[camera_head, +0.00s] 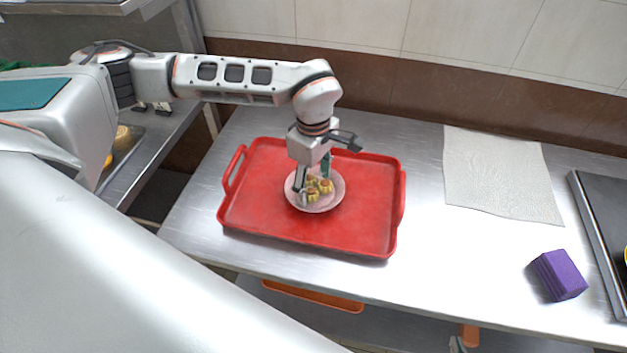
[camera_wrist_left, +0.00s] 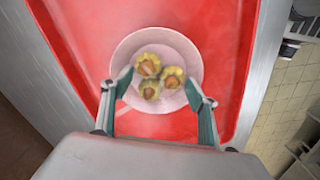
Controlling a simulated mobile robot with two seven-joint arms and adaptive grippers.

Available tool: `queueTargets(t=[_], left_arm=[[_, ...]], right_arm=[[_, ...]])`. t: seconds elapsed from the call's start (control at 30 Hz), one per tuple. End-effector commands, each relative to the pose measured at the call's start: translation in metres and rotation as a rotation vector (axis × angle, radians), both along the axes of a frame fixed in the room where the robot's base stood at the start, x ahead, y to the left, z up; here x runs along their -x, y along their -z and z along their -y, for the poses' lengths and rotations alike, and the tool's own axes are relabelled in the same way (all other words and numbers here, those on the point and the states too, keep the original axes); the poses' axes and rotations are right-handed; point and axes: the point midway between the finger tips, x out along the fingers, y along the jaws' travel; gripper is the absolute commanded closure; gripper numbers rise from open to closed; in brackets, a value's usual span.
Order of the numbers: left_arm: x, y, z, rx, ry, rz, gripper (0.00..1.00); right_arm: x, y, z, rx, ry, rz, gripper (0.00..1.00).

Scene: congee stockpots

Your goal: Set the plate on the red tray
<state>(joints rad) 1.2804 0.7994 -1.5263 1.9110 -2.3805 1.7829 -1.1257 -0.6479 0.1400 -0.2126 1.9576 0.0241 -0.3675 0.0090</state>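The pale pink plate (camera_head: 323,205) lies over the middle of the red tray (camera_head: 255,205) and looks flat on it. It carries a few yellow dumplings with orange tops (camera_head: 325,186). The plate also shows in the left wrist view (camera_wrist_left: 145,40). My left gripper (camera_head: 314,183) points down over the plate. In the left wrist view its two fingers (camera_wrist_left: 161,84) are spread wide, one on each side of the dumplings, with nothing between them gripped. I cannot tell if the fingertips touch the plate. A small grey piece at the bottom edge may be my right gripper (camera_head: 457,345).
The red tray rests on a steel table (camera_head: 430,260). To its right are a grey cloth (camera_head: 500,175), a purple block (camera_head: 559,275) and a dark tray (camera_head: 600,220) at the edge. A wall stands behind. The table between tray and block is clear.

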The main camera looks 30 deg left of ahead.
Motion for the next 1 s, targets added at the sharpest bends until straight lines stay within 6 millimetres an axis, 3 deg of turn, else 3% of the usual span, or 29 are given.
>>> queueTargets(t=[0.47, 1.0], left_arm=[[-0.001, -0.009, 0.0, 0.001, 0.001, 0.003, 0.32], [-0.001, -0.107, 0.0, 0.0, 0.0, 0.004, 0.32]], right_arm=[[-0.002, -0.006, 0.0, -0.002, 0.0, 0.008, 1.0], [-0.001, -0.006, 0.0, -0.001, 0.0, 0.005, 1.0]])
